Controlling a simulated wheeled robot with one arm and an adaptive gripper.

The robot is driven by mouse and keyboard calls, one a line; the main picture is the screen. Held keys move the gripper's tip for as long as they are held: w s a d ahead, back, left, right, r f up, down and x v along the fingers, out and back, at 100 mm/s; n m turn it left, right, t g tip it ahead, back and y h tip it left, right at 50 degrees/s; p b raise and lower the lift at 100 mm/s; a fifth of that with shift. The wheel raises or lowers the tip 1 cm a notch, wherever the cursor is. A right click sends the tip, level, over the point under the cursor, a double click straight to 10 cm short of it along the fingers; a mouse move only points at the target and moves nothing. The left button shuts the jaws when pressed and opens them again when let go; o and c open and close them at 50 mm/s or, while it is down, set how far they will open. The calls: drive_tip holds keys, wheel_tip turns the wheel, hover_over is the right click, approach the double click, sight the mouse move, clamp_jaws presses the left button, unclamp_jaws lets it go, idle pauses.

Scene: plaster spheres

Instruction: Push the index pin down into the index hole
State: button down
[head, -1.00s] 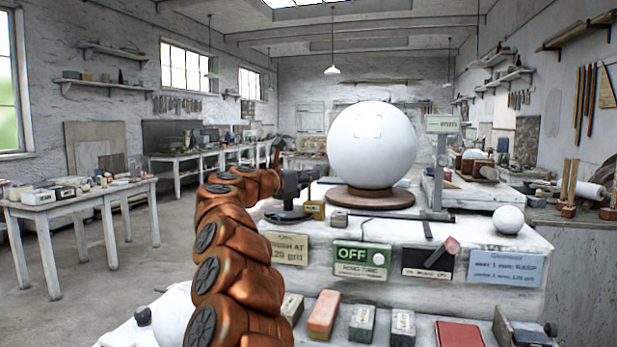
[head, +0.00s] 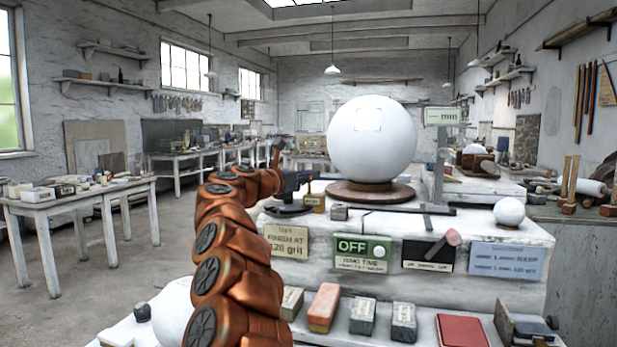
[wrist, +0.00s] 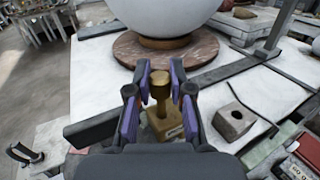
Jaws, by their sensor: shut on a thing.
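The brass index pin (wrist: 160,84) stands upright between my gripper's purple-padded fingers in the wrist view. My gripper (wrist: 158,88) is shut on it near its round head. Below it is a small brass block (wrist: 166,126) with a pale label; the block also shows in the head view (head: 315,203) under my gripper (head: 308,180). The pin looks in line with the block, but the index hole is hidden, and I cannot tell how deep the pin sits.
The white plaster sphere (head: 372,138) rests on a round brown turntable (head: 345,194) just beyond my gripper. A grey block with a hole (wrist: 234,120) lies right of the brass block. A green OFF sign (head: 362,254) hangs on the bench front.

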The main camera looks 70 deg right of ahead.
drive_tip(key=shift+f+b, duration=0.35)
drive_tip(key=c, duration=1)
unclamp_jaws()
drive_tip(key=shift+o, duration=0.2)
drive_tip(key=shift+w+r+p, duration=0.2)
drive_tip(key=shift+r+p, duration=0.35)
drive_tip(key=shift+r, duration=0.15)
drive_tip(key=shift+s+r+p, duration=0.2)
drive_tip(key=shift+r+p, duration=0.8)
drive_tip(key=shift+r, duration=0.35)
